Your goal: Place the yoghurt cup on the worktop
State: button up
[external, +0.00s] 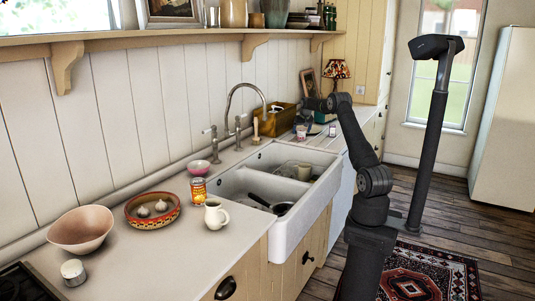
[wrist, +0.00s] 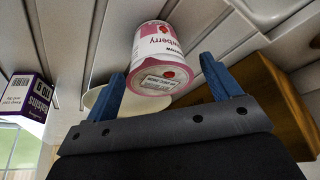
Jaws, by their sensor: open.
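The yoghurt cup (external: 301,133) is white and pink and stands on the ribbed draining board beyond the sink. In the wrist view the cup (wrist: 157,52) shows its strawberry print and a barcode label on its pink end. My gripper (wrist: 161,68) is open, with one blue finger at each side of the cup in the picture. I cannot tell whether either finger touches it. In the external view my gripper (external: 303,117) is small and above the cup. The worktop (external: 165,247) is pale, in the left foreground, with free patches among its items.
A wooden crate (external: 272,122) stands beside the cup, also close in the wrist view (wrist: 268,92). A purple box (wrist: 28,96) and a pale round thing (wrist: 98,97) are nearby. The double sink (external: 284,234) separates them from the worktop. A bowl, dish, can and jug stand there.

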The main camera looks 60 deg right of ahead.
aim_at(301, 129)
jog(key=v, duration=1.1)
jog(key=shift+r, duration=0.3)
jog(key=shift+a, duration=0.1)
jog(key=x, duration=1.2)
jog(key=shift+s+f, duration=0.1)
jog(key=shift+f, duration=0.1)
notch_tip(301, 129, up, 3)
jog(key=shift+f, duration=0.1)
jog(key=shift+r, duration=0.75)
